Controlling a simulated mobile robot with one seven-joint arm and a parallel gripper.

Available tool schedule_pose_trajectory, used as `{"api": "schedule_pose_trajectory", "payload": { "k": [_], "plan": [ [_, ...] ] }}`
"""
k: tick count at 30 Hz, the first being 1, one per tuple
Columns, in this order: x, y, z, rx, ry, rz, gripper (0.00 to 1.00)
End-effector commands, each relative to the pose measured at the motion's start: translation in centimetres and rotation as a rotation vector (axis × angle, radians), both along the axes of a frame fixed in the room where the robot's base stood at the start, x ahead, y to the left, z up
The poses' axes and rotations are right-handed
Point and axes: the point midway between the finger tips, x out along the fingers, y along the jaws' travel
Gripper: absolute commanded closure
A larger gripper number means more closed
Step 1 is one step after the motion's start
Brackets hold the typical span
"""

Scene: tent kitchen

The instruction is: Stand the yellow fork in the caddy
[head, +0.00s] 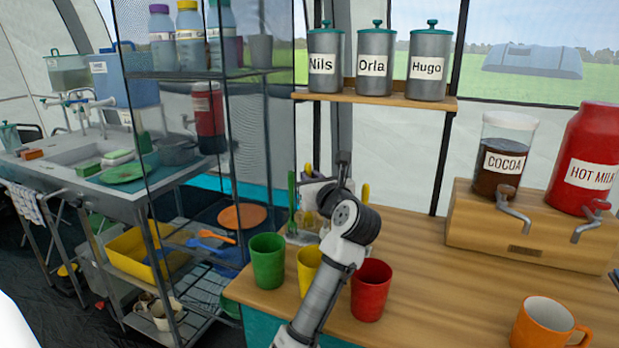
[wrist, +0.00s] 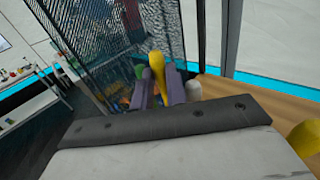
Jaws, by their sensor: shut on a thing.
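My gripper (head: 311,192) is over the far left part of the wooden counter, mostly hidden behind my own arm in the head view. In the wrist view its purple fingers (wrist: 158,92) are shut on the yellow fork (wrist: 157,66), whose rounded end sticks up between them. The fork's yellow top also shows in the head view (head: 308,170). The fork's lower end is hidden. A greyish caddy (head: 298,238) is partly visible below my gripper, with a green utensil (head: 292,190) upright at its left. Whether the fork's lower end is inside the caddy I cannot tell.
Green (head: 267,260), yellow (head: 309,268) and red (head: 371,290) cups stand in front of the caddy. Another upright yellow thing (head: 365,193) shows behind my arm. A mesh-sided shelf rack (head: 190,150) is close at left.

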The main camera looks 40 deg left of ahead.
Motion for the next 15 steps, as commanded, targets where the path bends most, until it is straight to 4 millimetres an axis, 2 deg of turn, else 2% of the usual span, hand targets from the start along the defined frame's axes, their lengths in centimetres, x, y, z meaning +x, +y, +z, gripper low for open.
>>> {"api": "schedule_pose_trajectory", "payload": {
  "k": [4,5,10,15],
  "plan": [
    [0.02,-0.01,0.00,0.000,0.000,0.000,1.00],
    [0.01,-0.01,0.00,0.000,0.000,0.000,0.84],
    [0.00,-0.01,0.01,0.000,0.000,0.000,0.62],
    [-0.01,-0.01,0.01,0.000,0.000,0.000,0.60]
  ]
}}
